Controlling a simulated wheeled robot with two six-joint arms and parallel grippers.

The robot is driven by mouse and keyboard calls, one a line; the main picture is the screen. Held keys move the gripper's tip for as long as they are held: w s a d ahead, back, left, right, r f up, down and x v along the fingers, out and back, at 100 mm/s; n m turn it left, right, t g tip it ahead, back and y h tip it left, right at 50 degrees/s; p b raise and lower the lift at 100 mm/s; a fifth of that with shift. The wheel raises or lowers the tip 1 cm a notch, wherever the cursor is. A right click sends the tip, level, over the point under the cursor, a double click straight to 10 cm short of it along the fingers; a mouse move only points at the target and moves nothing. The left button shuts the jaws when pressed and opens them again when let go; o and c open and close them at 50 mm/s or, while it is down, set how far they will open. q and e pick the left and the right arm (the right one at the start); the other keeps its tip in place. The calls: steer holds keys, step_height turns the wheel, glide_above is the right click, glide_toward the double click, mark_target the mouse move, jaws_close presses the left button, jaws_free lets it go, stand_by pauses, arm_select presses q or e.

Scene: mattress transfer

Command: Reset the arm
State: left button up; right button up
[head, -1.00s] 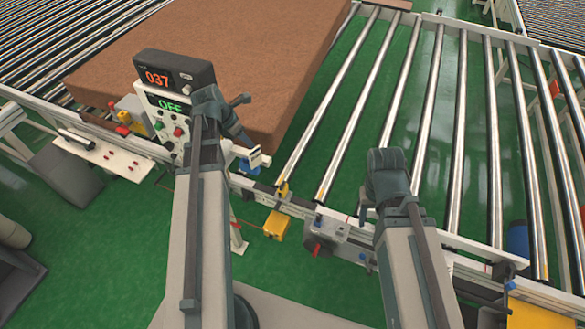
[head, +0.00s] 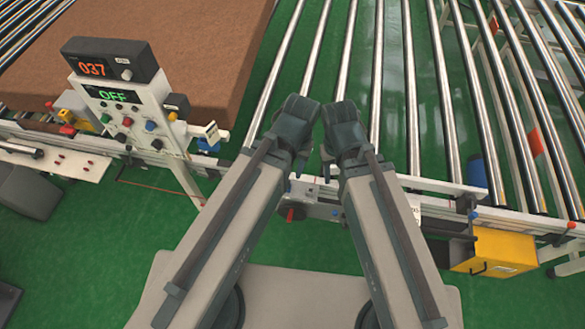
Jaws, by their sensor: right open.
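My left arm (head: 235,225) reaches up from the bottom, leaning right, and its dark wrist joint ends near the middle of the view. Its gripper is hidden behind the arm. My right arm (head: 385,220) leans left, and its dark wrist joint is close beside the left one, with a narrow gap between. Only a small part of my right gripper (head: 326,169) shows below the wrist, open, with nothing seen in it. The brown mattress (head: 150,35) lies on the conveyor at the upper left, apart from both arms.
A control panel (head: 135,110) with a display reading 037 and OFF stands left of my arms. The roller conveyor (head: 410,90) stretches across the back and right, its rollers bare. A yellow box (head: 495,250) is at the lower right. Green floor (head: 70,265) is open at the lower left.

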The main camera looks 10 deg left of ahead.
arm_select(q)
steer(key=shift+s+d+m, duration=0.2)
steer(key=shift+m, duration=0.2)
step_height(320, 180, down, 22)
steer(key=b, duration=2.2)
steer(key=shift+r, duration=0.1)
